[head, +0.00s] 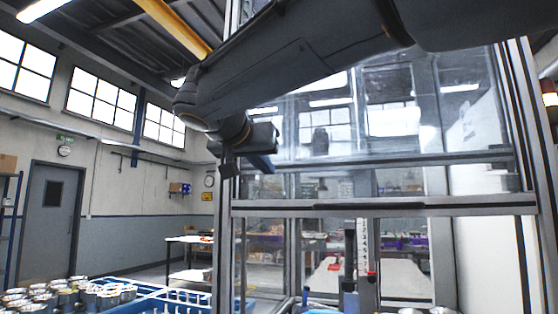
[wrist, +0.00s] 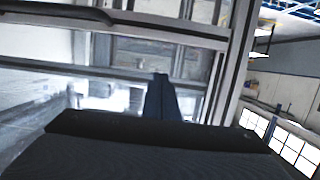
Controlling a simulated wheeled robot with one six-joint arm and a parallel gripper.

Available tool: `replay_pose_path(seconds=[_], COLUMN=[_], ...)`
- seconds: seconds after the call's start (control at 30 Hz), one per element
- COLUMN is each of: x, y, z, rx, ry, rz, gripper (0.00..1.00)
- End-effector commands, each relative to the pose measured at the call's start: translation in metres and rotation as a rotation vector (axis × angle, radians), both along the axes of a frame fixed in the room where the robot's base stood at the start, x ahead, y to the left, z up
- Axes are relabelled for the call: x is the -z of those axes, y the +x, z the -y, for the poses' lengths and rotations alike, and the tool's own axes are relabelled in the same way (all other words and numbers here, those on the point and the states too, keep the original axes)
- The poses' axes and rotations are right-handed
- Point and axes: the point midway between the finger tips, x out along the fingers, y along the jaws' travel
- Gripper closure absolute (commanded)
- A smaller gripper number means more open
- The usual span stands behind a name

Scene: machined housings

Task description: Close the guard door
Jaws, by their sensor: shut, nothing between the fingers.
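The guard door (head: 480,206) is a clear panel in a grey metal frame on the machine enclosure, with a dark strip along its lower cross bar. The bar stands partway up the enclosure, with an open-looking space below it. My gripper (head: 262,163) is in front of the enclosure's left post, a little above that bar, and is shut and empty. In the wrist view its dark blue fingers (wrist: 160,98) point toward the grey frame bars (wrist: 130,35). I cannot tell whether they touch the frame.
Below the bar stand a white scale (head: 364,245) and some small blue and red items. A blue crate (head: 180,298) and several metal cylindrical parts (head: 75,293) are at lower left. A work table (head: 188,240) stands farther back. My arm crosses the top of the head view.

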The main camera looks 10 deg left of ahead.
Motion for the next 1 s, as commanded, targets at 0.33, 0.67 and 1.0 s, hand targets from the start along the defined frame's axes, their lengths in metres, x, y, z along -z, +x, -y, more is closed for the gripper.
replay_pose_path(seconds=[0.33,0.67,1.0], x=[0.027,0.052,0.053], y=[0.049,0.049,0.049], z=[0.006,0.007,0.006], rx=[0.003,0.004,0.003], ry=[-0.004,-0.001,-0.001], rz=[-0.003,-0.002,-0.002], gripper=[1.00,1.00,1.00])
